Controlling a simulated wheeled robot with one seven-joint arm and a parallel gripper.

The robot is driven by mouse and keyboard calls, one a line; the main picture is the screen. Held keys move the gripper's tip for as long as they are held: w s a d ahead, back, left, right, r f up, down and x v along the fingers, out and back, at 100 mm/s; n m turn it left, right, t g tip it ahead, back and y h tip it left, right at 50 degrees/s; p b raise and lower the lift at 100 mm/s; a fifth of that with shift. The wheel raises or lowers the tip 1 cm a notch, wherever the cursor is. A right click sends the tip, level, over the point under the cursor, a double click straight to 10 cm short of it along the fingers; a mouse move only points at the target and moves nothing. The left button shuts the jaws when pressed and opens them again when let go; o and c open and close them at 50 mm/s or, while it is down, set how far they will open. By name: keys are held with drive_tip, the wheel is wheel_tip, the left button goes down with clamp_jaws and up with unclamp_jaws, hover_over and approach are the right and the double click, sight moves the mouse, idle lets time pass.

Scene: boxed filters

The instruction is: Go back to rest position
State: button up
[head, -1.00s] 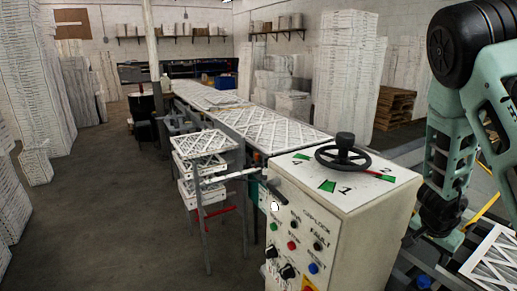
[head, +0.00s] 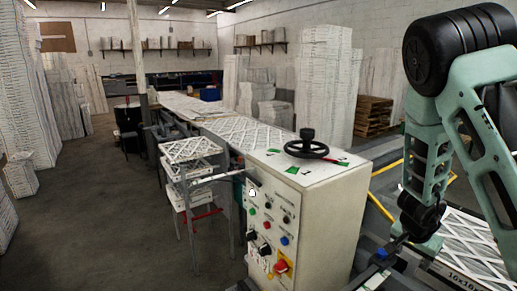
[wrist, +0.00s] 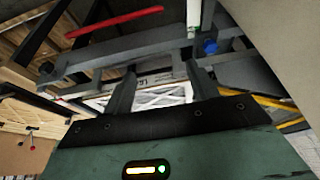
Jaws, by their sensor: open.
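My gripper (wrist: 163,88) is open in the wrist view, its two dark fingers apart with nothing held between them. A white lattice-faced filter (wrist: 155,98) shows beyond the fingers, behind a grey metal rail (wrist: 130,60). In the head view my green and black arm comes down at the right, and its lower end hangs beside the machine rails. The fingertips are hard to make out there. White lattice filters (head: 465,238) lie below and right of the arm, partly hidden by it.
A white control cabinet (head: 315,215) with a black handwheel (head: 307,149) stands left of my arm. A rack of filters (head: 190,150) and a long conveyor table (head: 240,132) lie beyond it. Tall white stacks (head: 324,85) stand behind. The floor at left (head: 90,220) is clear.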

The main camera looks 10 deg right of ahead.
drive_tip(key=a+f+n+y+b, duration=0.2)
drive_tip(key=a+n+y+b, duration=0.5)
drive_tip(key=a, duration=1.8)
drive_tip(key=s+a+n+b, duration=0.6)
drive_tip(key=s+a, duration=0.1)
drive_tip(key=a, duration=0.2)
drive_tip(key=s+a+f+n+g+h+b, duration=0.1)
drive_tip(key=s+n+b, duration=0.4)
drive_tip(key=s, duration=0.8)
drive_tip(key=a+n+h, duration=0.1)
drive_tip(key=a+n, duration=0.1)
drive_tip(key=n, duration=0.1)
drive_tip(key=shift+s+g, duration=0.4)
